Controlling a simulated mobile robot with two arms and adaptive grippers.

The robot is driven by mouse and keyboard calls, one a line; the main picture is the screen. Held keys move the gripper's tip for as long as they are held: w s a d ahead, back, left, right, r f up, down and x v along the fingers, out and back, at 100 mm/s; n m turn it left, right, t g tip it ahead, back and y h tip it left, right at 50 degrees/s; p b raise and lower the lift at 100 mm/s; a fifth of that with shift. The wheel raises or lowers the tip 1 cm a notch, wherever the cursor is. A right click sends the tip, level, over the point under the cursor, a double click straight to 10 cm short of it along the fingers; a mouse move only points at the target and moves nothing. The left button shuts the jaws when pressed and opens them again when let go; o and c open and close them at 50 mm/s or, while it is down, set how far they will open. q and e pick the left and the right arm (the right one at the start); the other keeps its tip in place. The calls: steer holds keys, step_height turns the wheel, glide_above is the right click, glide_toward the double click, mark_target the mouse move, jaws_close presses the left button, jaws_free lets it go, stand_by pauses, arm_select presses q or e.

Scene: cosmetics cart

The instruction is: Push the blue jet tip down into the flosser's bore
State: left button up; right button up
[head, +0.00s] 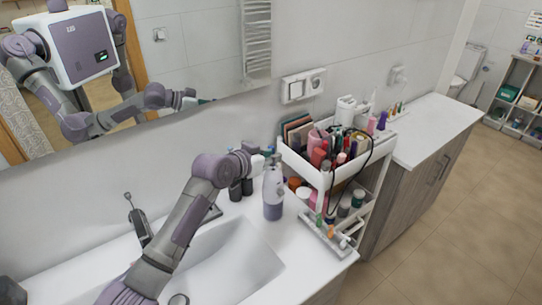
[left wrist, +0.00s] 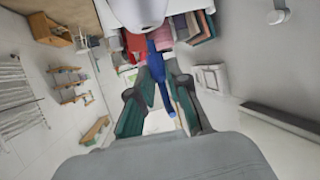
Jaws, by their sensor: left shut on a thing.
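The blue jet tip (left wrist: 158,68) is between the fingers of my left gripper (left wrist: 160,82) in the left wrist view, with parts showing above and below the fingertips. A white rounded body (left wrist: 140,12), which looks like the flosser's top, is at the upper edge of that view, close to the tip's upper end. In the head view the flosser (head: 273,197) stands upright on the counter, white above and purple-grey below. My left gripper (head: 270,158) is just above its top. The bore is hidden, and I cannot tell whether the tip touches it.
A white cart (head: 318,180) full of cosmetics stands right of the flosser. Dark cups (head: 235,190) stand left of it. The sink basin (head: 235,262) lies in front, under my left arm. A mirror (head: 195,45) on the wall reflects me.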

arm_select(q)
steer(key=shift+f+b, duration=0.9)
steer(key=shift+f, duration=0.45)
steer(key=o, duration=0.8)
steer(key=shift+r, duration=0.1)
steer(key=shift+a, duration=0.1)
steer(key=shift+s+a+r, duration=0.1)
steer(key=shift+s+a, duration=0.05)
steer(key=shift+s, duration=0.1)
steer(key=v, duration=1.1)
steer(key=shift+s, duration=0.1)
